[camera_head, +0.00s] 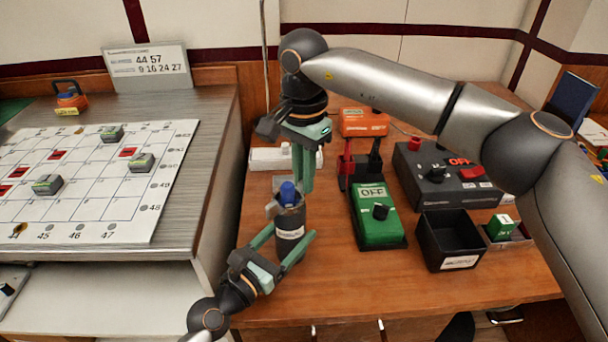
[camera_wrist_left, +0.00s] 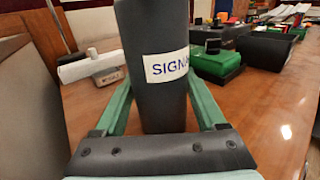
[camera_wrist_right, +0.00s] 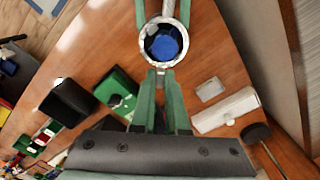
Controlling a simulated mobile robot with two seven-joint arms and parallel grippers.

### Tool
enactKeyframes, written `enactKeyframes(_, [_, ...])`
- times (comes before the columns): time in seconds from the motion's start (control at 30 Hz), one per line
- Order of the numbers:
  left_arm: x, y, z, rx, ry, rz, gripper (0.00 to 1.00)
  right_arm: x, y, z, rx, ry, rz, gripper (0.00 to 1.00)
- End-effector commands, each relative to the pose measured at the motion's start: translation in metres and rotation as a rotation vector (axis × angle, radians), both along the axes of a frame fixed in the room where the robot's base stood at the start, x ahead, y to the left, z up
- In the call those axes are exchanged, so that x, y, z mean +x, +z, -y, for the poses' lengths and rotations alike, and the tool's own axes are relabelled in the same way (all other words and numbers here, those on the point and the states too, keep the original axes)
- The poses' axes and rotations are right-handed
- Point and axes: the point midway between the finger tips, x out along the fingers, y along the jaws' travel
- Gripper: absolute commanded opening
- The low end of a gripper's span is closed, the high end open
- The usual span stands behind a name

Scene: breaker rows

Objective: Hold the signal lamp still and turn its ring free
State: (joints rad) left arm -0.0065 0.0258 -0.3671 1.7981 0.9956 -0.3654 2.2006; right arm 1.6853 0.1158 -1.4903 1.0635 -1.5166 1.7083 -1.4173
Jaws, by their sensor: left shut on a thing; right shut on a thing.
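The signal lamp (camera_head: 290,222) is a dark upright cylinder with a white label and a blue lens (camera_head: 287,191) on top. In the left wrist view its body (camera_wrist_left: 155,100) fills the middle, with part of the label readable. My left gripper (camera_head: 293,234) is shut around the body, one finger on each side. A pale metal ring (camera_wrist_right: 146,40) circles the blue lens in the right wrist view. My right gripper (camera_wrist_right: 161,76) reaches down from above and its closed fingertips grip the near edge of the ring. The exact contact is partly hidden by the fingers.
A green OFF box (camera_head: 380,228), a black open bin (camera_head: 447,243) and a grey control box (camera_head: 445,178) stand to the right. A white block (camera_head: 268,159) lies behind the lamp. A grey cabinet with a white numbered board (camera_head: 90,180) borders the left.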

Motion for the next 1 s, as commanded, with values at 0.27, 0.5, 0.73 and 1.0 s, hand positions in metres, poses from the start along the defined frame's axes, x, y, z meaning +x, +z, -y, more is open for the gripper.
enactKeyframes(0.27, [0.0, -0.001, 0.0, 0.001, -0.001, -0.002, 0.0, 0.0, 0.0, 0.0, 0.001, 0.0, 0.001, 0.39])
enactKeyframes(0.5, [0.0, -0.001, 0.0, 0.001, -0.001, -0.002, 0.0, 0.0, 0.0, 0.0, 0.001, -0.001, 0.001, 0.42])
enactKeyframes(0.73, [0.0, -0.001, 0.0, 0.001, -0.001, -0.002, 0.0, 0.001, 0.019, -0.001, 0.001, -0.001, 0.004, 0.42])
enactKeyframes(1.0, [0.0, -0.001, 0.0, 0.0, -0.001, -0.002, 0.0, 0.0, 0.076, -0.001, 0.002, -0.002, 0.003, 0.42])
